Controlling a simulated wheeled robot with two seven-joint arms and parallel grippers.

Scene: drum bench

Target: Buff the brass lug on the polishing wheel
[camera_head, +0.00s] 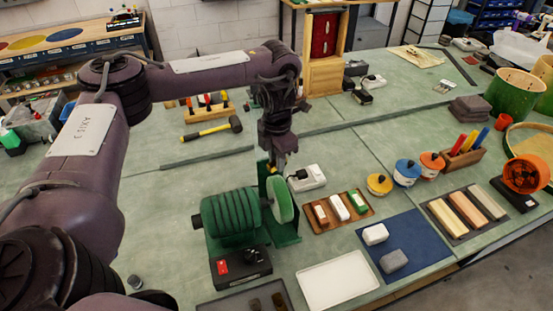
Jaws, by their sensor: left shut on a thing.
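My left gripper (278,160) reaches down from above and is shut on a small yellow piece, the brass lug (273,169). The lug is mostly hidden by the fingers and is very small here. It is at the upper edge of the pale green polishing wheel (280,199); I cannot tell whether they touch. The wheel stands upright on the right side of a green ribbed motor (231,213), with a green guard around it. A black switch box (240,267) with a red button sits in front of the motor. My right gripper is not in view.
A wooden tray of compound bars (316,226) and a white power strip (307,177) lie close right of the wheel. A white tray (337,280) and a blue mat (415,235) are in front. Lidded pots (407,172) stand right. A hammer (212,129) lies behind.

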